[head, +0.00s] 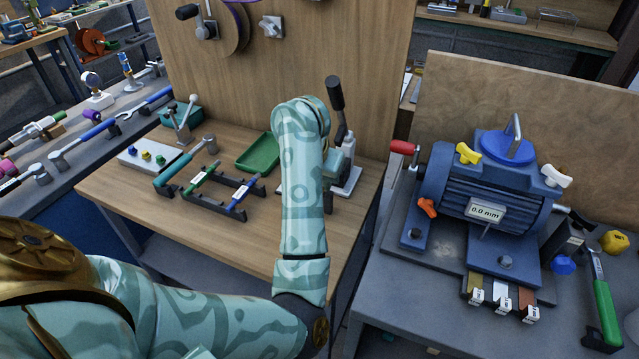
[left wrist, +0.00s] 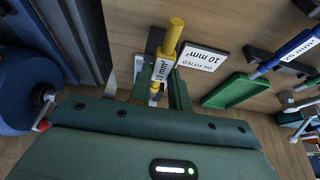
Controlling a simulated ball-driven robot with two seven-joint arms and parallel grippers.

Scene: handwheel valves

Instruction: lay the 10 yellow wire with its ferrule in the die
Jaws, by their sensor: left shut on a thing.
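The yellow wire (left wrist: 173,38) shows in the left wrist view with a white 10 mm² label (left wrist: 161,70). My left gripper (left wrist: 158,88) is shut on it, with the green fingers either side of the labelled part. The ferrule and the die cannot be made out clearly. A plate (left wrist: 203,58) reading "die fitted 10 mm²" lies beside the wire. In the head view the crimp press (head: 345,165) with its raised black lever (head: 335,95) stands on the wooden bench, partly behind my left arm, which hides the left gripper and the wire. My right gripper is in neither view.
A green tray (head: 258,153) lies left of my arm; it also shows in the left wrist view (left wrist: 240,90). A rack holds a green wire (head: 200,178) and a blue wire (head: 243,192). A blue motor (head: 485,185) stands on the grey bench at right. The wooden bench's front is clear.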

